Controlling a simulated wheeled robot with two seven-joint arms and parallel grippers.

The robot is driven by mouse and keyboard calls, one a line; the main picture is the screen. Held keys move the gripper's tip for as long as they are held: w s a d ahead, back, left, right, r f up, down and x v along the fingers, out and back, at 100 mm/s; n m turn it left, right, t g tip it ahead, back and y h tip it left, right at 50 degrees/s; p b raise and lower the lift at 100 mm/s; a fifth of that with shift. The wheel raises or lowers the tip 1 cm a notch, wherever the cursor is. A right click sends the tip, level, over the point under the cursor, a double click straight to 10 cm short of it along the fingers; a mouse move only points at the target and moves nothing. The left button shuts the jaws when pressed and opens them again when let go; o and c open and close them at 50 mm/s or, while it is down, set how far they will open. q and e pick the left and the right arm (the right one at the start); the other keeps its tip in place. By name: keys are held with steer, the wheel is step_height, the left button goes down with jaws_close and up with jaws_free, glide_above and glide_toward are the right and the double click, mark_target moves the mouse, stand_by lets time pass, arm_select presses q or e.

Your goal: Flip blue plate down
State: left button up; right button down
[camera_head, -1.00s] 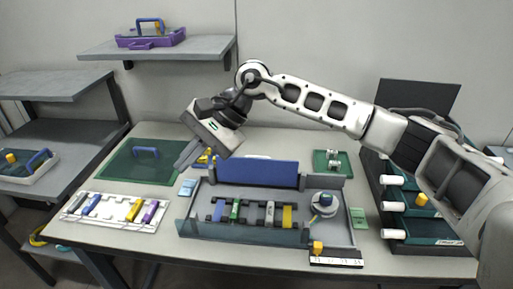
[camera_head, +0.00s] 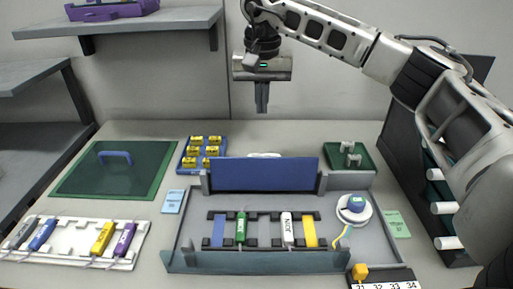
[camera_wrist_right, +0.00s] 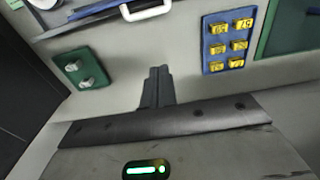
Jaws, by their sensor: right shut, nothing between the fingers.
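The blue plate (camera_head: 265,174) stands upright along the back edge of the grey splicing tray (camera_head: 182,222) in the head view. In the right wrist view a strip of blue (camera_wrist_right: 103,7) with a white handle (camera_wrist_right: 146,10) shows at the top edge. My right gripper (camera_head: 262,110) points down above and behind the plate, apart from it. Its fingers are together and hold nothing; they also show in the right wrist view (camera_wrist_right: 157,72). My left gripper is not in view.
A white rack (camera_head: 65,240) stands front left. The table behind the plate is clear.

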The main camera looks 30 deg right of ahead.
mark_target(264, 170)
step_height(264, 170, down, 10)
steer(key=s+a, duration=0.1)
steer(key=s+r+p, duration=0.1)
steer(key=s, duration=0.1)
steer(key=shift+a+r, duration=0.15)
steer(key=shift+a, duration=0.25)
stand_by(0.5)
